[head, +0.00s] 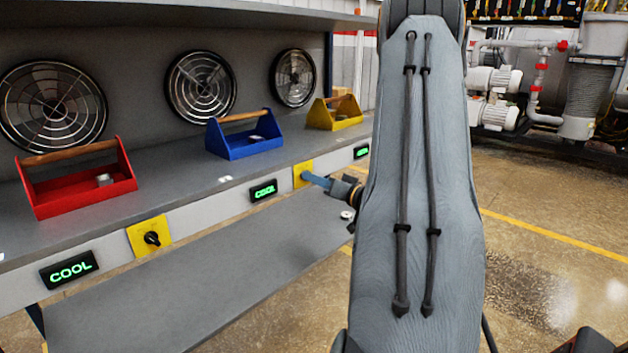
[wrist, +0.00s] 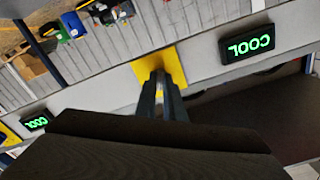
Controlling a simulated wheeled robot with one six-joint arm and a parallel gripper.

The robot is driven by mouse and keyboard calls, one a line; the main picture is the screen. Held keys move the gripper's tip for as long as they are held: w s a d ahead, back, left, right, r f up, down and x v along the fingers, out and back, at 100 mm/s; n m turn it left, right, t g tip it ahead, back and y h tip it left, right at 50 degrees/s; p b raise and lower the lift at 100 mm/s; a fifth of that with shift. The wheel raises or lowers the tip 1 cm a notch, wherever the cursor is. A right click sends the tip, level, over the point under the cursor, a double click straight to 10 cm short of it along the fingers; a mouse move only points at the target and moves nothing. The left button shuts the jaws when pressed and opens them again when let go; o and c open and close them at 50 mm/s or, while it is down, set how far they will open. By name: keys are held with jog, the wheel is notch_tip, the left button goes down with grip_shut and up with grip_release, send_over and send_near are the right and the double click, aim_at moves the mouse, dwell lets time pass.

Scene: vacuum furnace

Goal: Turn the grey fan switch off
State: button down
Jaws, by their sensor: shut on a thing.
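A yellow switch plate (head: 298,171) is on the front rail of the grey bench, in the middle of the head view. My gripper (head: 309,177) reaches it from the right, with its blue fingers at the plate. In the wrist view the yellow plate (wrist: 175,60) is straight ahead and my fingers (wrist: 160,78) are closed together at its middle, shut on the switch knob. The fingers hide the knob, so I cannot tell its setting. Another yellow plate with a black knob (head: 152,238) is nearer on the left.
Green COOL displays (head: 263,190) and (head: 70,270) are on the rail. Red (head: 80,190), blue (head: 240,145) and yellow (head: 335,115) tool carriers stand on the bench before round fans (head: 200,87). A lower shelf (head: 200,290) juts out under the rail.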

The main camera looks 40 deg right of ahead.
jog(key=shift+n, duration=0.3)
jog(key=n+b, duration=0.1)
jog(key=n, duration=1)
jog(key=shift+b, duration=0.35)
dwell(0.3)
jog(key=c, duration=1.9)
grip_release()
jog(key=shift+o, duration=0.2)
jog(key=s, duration=0.7)
jog(key=shift+s+d, duration=0.3)
jog(key=shift+s, duration=0.1)
